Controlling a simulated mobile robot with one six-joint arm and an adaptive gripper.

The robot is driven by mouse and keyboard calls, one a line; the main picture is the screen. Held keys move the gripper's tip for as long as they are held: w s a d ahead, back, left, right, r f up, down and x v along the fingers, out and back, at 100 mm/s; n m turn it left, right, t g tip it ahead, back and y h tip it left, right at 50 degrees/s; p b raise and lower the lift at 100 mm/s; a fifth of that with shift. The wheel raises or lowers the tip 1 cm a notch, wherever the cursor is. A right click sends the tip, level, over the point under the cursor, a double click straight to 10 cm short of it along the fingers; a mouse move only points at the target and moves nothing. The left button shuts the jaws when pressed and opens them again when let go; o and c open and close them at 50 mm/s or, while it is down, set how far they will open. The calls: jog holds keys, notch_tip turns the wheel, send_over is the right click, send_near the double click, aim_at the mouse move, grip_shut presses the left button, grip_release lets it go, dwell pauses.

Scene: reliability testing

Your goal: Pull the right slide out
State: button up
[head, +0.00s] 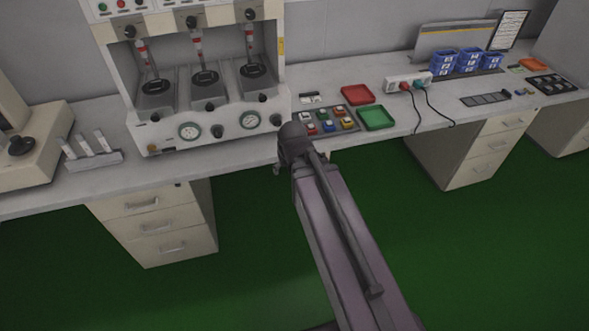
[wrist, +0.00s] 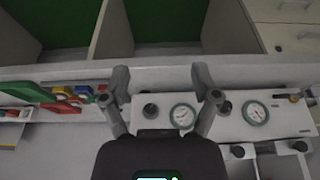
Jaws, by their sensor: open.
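The right slide (head: 257,87) is in the rightmost bay, under a hanging rod with red markings. Dark knobs and two round gauges sit on the machine's front. My gripper (wrist: 163,85) is open in the wrist view, fingers spread and nothing held. A dark round knob (wrist: 150,111) shows between and below the fingertips, beside a gauge (wrist: 182,115); I cannot tell any contact. In the head view my wrist is at the machine's right front corner and hides the fingers.
Right of the machine lie a grey tray of coloured parts (head: 326,119), a red tray (head: 358,94) and a green tray (head: 377,117). A power strip (head: 408,82) with cables is farther right. A holder with upright pieces (head: 92,150) stands left. Drawers (head: 153,222) are below the bench.

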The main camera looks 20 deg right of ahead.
jog(key=s+r+g+p, duration=0.3)
jog(key=s, duration=0.3)
jog(key=shift+s+d+r+p, duration=0.2)
jog(key=shift+r+p, duration=0.05)
jog(key=shift+p, duration=0.1)
jog(key=shift+c, duration=0.2)
